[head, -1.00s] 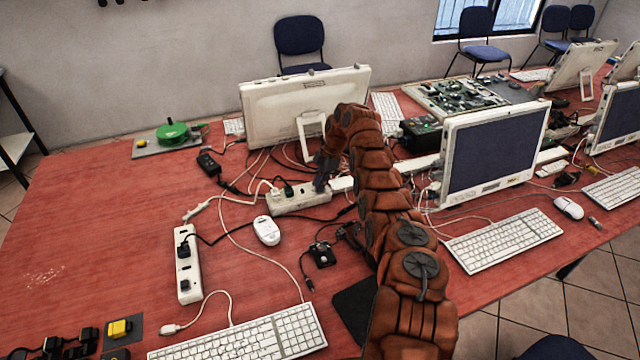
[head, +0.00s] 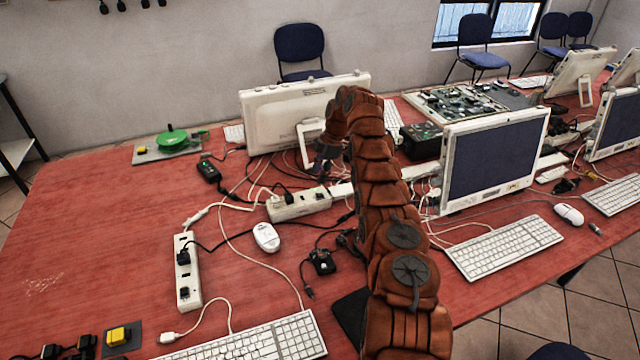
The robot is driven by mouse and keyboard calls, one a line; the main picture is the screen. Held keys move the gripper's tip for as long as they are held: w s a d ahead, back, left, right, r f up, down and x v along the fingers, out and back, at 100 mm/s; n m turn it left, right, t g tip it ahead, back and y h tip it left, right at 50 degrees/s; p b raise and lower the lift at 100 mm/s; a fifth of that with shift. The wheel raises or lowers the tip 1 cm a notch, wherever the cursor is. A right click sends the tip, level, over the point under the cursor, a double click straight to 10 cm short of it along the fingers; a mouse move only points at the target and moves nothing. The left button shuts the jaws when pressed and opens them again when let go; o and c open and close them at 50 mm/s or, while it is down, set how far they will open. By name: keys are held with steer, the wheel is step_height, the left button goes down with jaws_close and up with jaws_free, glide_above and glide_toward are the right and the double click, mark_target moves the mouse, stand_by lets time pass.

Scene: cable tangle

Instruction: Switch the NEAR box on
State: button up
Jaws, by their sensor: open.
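No box bears a readable label, so I cannot tell for sure which one is the NEAR box. A white power strip (head: 187,270) lies nearer me at the left, with black plugs in it. A second white strip (head: 299,205) lies farther back, below the monitor stand, with plugs at its left part. A small black box (head: 209,171) with a small greenish spot lies behind them on the left. My gripper (head: 322,166) is open, above and just behind the farther strip's right end, apart from it. Its fingertips are small and dark; my arm hides the table to the right.
Loose cables tangle around the strips and monitor (head: 290,115). A white mouse (head: 266,237), a black device (head: 321,261) and a keyboard (head: 260,338) lie nearer. A yellow-buttoned block (head: 117,336) sits front left. The left of the red table (head: 90,230) is mostly clear.

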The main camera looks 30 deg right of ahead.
steer(key=shift+r, duration=1.2)
steer(key=s+a+r+m+g+h, duration=0.1)
steer(key=s+a+r+m, duration=0.25)
steer(key=a+r, duration=0.55)
steer(key=s+a+r+m+h, duration=0.1)
steer(key=s+a+r+m, duration=0.5)
steer(key=s+a+r, duration=0.45)
steer(key=s+a+m+g, duration=0.1)
steer(key=s+a+m, duration=0.15)
steer(key=s, duration=0.65)
steer(key=s+a+m, duration=0.1)
steer(key=s+a, duration=0.2)
steer(key=s, duration=0.6)
steer(key=s+a+f+m+h, duration=0.1)
steer(key=s+f, duration=0.1)
steer(key=s, duration=0.7)
steer(key=s+a+f+m, duration=0.1)
steer(key=s+a+f, duration=0.1)
steer(key=s, duration=0.8)
steer(key=shift+s+f+m+g+h, duration=0.3)
steer(key=shift+f+m+h, duration=0.1)
steer(key=shift+f, duration=0.1)
steer(key=shift+a, duration=0.1)
